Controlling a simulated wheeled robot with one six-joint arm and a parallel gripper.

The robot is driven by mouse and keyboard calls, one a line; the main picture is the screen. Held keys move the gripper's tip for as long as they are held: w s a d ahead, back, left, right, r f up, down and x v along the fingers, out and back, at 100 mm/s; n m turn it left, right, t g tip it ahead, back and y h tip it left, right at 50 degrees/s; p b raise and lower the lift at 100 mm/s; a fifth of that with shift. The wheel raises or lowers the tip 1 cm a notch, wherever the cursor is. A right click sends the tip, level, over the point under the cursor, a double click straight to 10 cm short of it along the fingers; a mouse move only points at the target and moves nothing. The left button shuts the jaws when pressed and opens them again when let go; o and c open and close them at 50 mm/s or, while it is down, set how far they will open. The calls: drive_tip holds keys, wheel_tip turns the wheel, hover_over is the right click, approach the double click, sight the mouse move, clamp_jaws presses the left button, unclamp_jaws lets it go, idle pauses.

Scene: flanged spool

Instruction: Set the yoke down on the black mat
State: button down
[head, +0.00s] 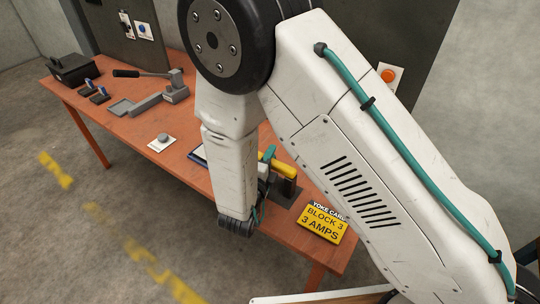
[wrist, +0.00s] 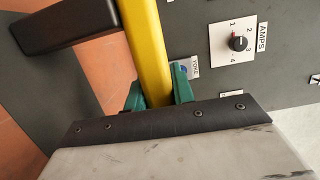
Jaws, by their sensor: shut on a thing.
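The yoke is a yellow bar (wrist: 147,45) with a black leg (wrist: 65,27) reaching left in the wrist view. My gripper's teal fingers (wrist: 158,92) are shut on the yellow bar, one on each side. In the head view the yoke's yellow end (head: 282,167) shows past my arm, with my gripper (head: 267,155) at it. A dark flat area, seemingly the black mat (head: 298,200), lies below on the orange table; a dark surface also shows at the left in the wrist view (wrist: 38,115). I cannot tell whether the yoke touches it. My arm hides part of both.
A yellow card (head: 323,222) reading block 3, 3 amps lies at the table's near right end. A panel with an amps dial (wrist: 238,43) stands beside the yoke.

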drive_tip(key=shift+f, duration=0.1)
drive_tip(key=c, duration=1.2)
unclamp_jaws()
drive_tip(key=v, duration=1.2)
